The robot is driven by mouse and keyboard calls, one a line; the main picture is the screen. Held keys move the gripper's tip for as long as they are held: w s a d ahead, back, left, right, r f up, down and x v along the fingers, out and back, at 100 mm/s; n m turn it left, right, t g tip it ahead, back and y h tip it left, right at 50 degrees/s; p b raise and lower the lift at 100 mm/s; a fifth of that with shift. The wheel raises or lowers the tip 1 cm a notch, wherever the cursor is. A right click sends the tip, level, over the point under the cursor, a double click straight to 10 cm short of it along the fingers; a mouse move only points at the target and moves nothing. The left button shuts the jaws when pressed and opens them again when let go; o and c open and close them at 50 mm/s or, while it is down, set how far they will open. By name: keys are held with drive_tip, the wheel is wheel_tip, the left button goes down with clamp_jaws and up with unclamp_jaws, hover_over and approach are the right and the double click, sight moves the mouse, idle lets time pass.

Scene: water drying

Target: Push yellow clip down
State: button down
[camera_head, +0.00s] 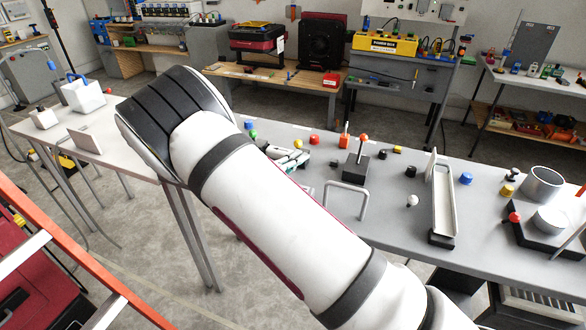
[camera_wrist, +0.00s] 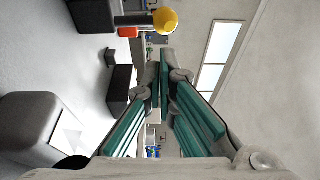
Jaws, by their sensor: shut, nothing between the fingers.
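In the wrist view, my gripper (camera_wrist: 165,72) shows its two teal-padded fingers, with their tips close together and nothing between them. A yellow rounded knob (camera_wrist: 165,20) on a dark stem (camera_wrist: 133,20) is at the top of that view, apart from the fingertips. I cannot tell whether this knob is the yellow clip. In the head view, my arm hides the gripper and part of the grey table (camera_head: 400,215). Small yellow pieces (camera_head: 398,149) and (camera_head: 506,190) stand on that table, but neither is clearly a clip.
In the wrist view, a dark box (camera_wrist: 121,90) and a large grey block (camera_wrist: 38,125) stand near the fingers. In the head view, a lever with an orange ball (camera_head: 363,140), a grey handle (camera_head: 345,190) and a narrow tray (camera_head: 443,205) occupy the table.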

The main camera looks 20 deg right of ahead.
drive_tip(key=shift+w+d, duration=0.15)
drive_tip(key=shift+w, duration=0.65)
